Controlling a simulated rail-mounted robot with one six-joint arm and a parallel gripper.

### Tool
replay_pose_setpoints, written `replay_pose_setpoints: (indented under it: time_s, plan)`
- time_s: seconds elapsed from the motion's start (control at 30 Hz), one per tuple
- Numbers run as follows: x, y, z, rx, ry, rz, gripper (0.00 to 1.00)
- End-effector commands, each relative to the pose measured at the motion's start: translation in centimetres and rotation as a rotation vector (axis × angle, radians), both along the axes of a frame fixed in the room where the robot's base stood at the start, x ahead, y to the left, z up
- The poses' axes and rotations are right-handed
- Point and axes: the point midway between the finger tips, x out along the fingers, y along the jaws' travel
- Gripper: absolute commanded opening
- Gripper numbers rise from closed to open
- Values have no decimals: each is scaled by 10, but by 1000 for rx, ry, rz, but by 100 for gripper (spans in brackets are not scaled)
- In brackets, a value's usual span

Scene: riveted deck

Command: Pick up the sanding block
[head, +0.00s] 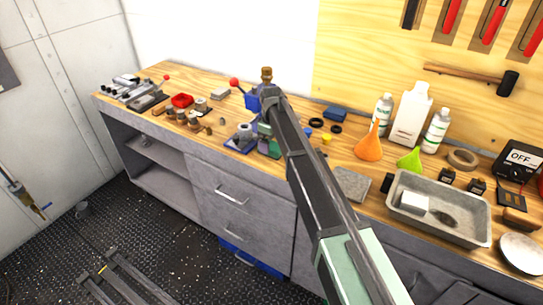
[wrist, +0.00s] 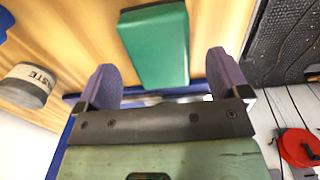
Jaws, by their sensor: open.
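A green rectangular block with a dark edge, which looks like the sanding block (wrist: 155,45), shows in the wrist view on a wooden surface. It lies between the lines of my gripper's two purple fingers, with its near end between the fingertips and clear space on either side. My gripper (wrist: 161,65) is open and empty, and neither finger visibly touches the block. In the head view my gripper (head: 269,146) is low over the middle of the workbench, partly covered by my arm.
The wooden workbench (head: 190,135) carries small parts at left and a blue fixture (head: 240,139) beside my gripper. A tin (wrist: 30,84) is left of the block in the wrist view. Bottles, funnels (head: 369,146) and a grey tray (head: 455,230) stand at right.

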Motion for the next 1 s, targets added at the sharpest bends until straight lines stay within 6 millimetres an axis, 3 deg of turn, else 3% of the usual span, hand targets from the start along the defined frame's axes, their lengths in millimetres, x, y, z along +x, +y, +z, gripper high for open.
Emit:
replay_pose_setpoints:
  time_s: [0.03, 0.1, 0.33, 0.7, 0.77, 1.0]
  plan:
    - [0, 0, -22, 0, 0, 0, 94]
    - [0, 0, -29, 0, 0, 0, 94]
    - [0, 0, -25, 0, 0, 0, 94]
    - [0, 0, -25, 0, 0, 0, 38]
    - [0, 0, -25, 0, 0, 0, 34]
    - [0, 0, -22, 0, 0, 0, 33]
